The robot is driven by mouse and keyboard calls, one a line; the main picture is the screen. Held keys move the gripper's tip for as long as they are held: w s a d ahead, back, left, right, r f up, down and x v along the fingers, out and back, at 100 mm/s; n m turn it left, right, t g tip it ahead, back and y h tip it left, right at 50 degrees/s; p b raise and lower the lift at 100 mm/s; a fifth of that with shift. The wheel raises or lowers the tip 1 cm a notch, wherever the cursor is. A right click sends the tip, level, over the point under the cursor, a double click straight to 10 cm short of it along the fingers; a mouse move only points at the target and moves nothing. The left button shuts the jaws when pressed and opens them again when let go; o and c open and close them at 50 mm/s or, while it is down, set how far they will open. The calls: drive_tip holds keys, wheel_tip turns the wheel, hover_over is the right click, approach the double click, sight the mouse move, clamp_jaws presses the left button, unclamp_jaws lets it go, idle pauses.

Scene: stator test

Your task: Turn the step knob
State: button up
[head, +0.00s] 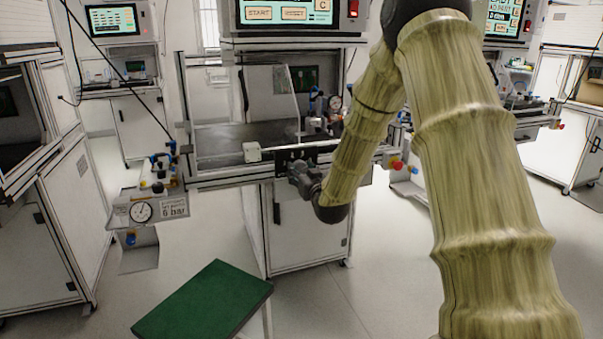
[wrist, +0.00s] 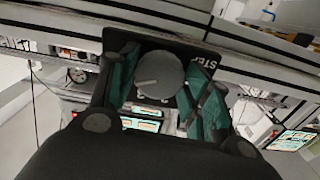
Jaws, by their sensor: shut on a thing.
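The step knob (wrist: 160,75) is a round grey knob with a lighter pointer mark, on a black panel (wrist: 203,58) lettered "STEP" in the wrist view. My gripper (wrist: 164,90) has its teal-padded fingers on either side of the knob and is shut on it. In the head view my gripper (head: 300,172) is at the front of the middle test station, against its dark front panel. The knob is hidden there behind my gripper.
The middle station has a screen (head: 290,12) with buttons above and a clear guard over its bench. A gauge unit (head: 142,210) marked 6 bar hangs at its left. A green-topped stool or table (head: 205,302) stands in front. Open floor lies around it.

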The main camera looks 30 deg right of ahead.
drive_tip(key=n+p, duration=0.1)
drive_tip(key=n, duration=0.7)
drive_tip(key=shift+f+n, duration=0.1)
drive_tip(key=shift+n, duration=0.2)
drive_tip(key=n, duration=0.5)
drive_tip(key=shift+n+b, duration=0.3)
drive_tip(key=shift+n, duration=1.6)
drive_tip(key=o, duration=1)
drive_tip(key=shift+o, duration=0.2)
drive_tip(key=shift+s, duration=0.15)
